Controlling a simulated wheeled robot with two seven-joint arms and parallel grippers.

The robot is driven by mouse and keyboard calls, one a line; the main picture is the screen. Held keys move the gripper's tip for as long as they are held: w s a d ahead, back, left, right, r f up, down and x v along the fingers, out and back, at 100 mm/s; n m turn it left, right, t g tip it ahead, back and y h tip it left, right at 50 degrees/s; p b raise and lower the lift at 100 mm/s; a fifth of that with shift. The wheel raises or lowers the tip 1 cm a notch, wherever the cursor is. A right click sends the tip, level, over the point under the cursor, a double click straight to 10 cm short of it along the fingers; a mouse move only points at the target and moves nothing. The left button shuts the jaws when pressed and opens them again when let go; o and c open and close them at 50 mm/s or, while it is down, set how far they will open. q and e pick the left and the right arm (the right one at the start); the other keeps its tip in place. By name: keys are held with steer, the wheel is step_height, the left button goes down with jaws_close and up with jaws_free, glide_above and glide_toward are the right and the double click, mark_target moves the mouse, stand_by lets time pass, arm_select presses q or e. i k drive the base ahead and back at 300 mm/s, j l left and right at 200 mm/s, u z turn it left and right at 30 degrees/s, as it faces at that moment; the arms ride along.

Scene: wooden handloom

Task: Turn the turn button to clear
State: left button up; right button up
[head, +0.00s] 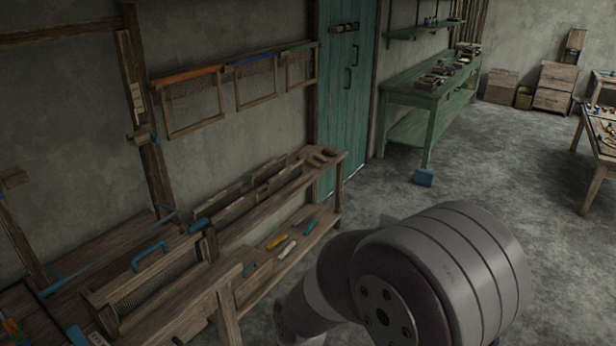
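No turn button can be made out with certainty. A small wooden piece (142,136) with a bit of blue sits on the upright post at the left, but I cannot tell whether it is the turn button. The teal door (340,110) is shut and carries dark handles and a dark fitting near its top. Neither of my gripper's fingers shows in the head view. A large grey link of my own arm fills the lower right and hides the floor behind it.
The wooden loom frame (170,262) with a blue handle (149,254) stands at lower left. A low rack (290,262) holds several tools. Framed reeds (195,110) hang on the wall. A green bench (432,97) and a blue block (424,178) are beyond; the middle floor is clear.

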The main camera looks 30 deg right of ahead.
mark_target(201, 223)
steer(key=i+l+z, duration=0.2)
steer(key=i, duration=0.3)
steer(key=i+l+z, duration=0.25)
steer(key=i, duration=0.3)
steer(key=i+l+z, duration=0.2)
steer(key=i, duration=0.35)
steer(key=j, duration=0.1)
